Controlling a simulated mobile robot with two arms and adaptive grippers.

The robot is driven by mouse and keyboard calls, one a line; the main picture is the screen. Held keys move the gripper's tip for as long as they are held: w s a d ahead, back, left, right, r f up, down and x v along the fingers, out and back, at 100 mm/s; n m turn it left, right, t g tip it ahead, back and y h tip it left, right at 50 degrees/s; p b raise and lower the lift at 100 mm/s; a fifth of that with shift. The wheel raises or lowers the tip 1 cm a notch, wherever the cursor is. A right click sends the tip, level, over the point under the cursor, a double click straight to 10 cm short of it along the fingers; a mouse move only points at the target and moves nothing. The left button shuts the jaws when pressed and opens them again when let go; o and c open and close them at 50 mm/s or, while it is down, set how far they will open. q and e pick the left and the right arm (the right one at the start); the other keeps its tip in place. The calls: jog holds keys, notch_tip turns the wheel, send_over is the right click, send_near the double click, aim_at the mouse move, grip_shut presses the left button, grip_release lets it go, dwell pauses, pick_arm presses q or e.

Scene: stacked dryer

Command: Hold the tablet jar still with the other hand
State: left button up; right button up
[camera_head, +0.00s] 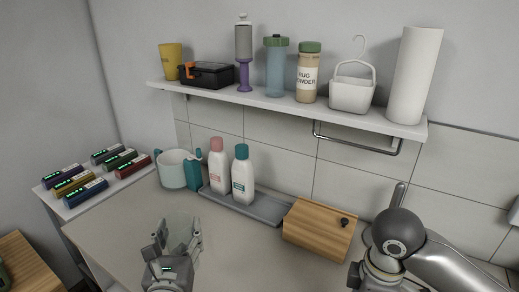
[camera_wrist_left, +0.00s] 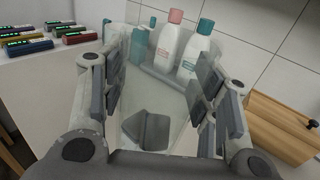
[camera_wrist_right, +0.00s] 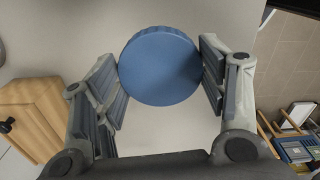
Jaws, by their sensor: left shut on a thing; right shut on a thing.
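The tablet jar (camera_wrist_left: 165,85) is clear and see-through, between the fingers of my left gripper (camera_wrist_left: 160,95). Dark grey tablets (camera_wrist_left: 146,130) show through it at the bottom. In the head view the jar (camera_head: 181,222) shows faintly between the fingers of my left gripper (camera_head: 178,240), above the counter. The left gripper is shut on the jar. In the right wrist view my right gripper (camera_wrist_right: 160,60) is shut on a round blue lid (camera_wrist_right: 160,72), gripped at its sides. The right fingers and lid are hidden in the head view.
A grey tray (camera_head: 245,206) with a pink-capped bottle (camera_head: 217,168) and a teal-capped bottle (camera_head: 242,180) stands behind. A wooden box (camera_head: 318,229) is to the right. A pale mug (camera_head: 172,170) stands back left. The counter (camera_head: 245,255) between left gripper and box is clear.

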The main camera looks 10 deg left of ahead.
pick_arm(q)
jog(key=shift+s+d+f, duration=0.15)
jog(key=shift+s+f, duration=0.1)
jog(key=shift+f, duration=0.05)
pick_arm(e)
jog(key=shift+d+m, duration=0.25)
jog(key=shift+m, duration=0.15)
pick_arm(q)
jog(key=s+d+f+m+h+b, duration=0.1)
jog(key=s+d+f+m+h, duration=0.2)
jog(key=s+d+f+h, duration=0.2)
jog(key=shift+s+d+f+t, duration=0.4)
jog(key=shift+s+d+f, duration=0.75)
jog(key=shift+s, duration=1.2)
pick_arm(e)
jog(key=s+d+m, duration=0.4)
jog(key=d+m, duration=0.1)
jog(key=m, duration=1)
jog(key=shift+s+d, duration=0.35)
jog(key=shift+s, duration=0.05)
pick_arm(q)
jog(key=shift+a, duration=0.1)
jog(key=w+d+m+g+h, duration=0.2)
jog(key=w+d+m+h, duration=0.1)
jog(key=d+h, duration=0.3)
jog(key=w+d+m+g+h, duration=0.2)
jog(key=d+m+h, duration=0.3)
jog(key=d, duration=0.3)
jog(key=shift+w+r+h, duration=0.4)
jog(key=shift+w, duration=0.15)
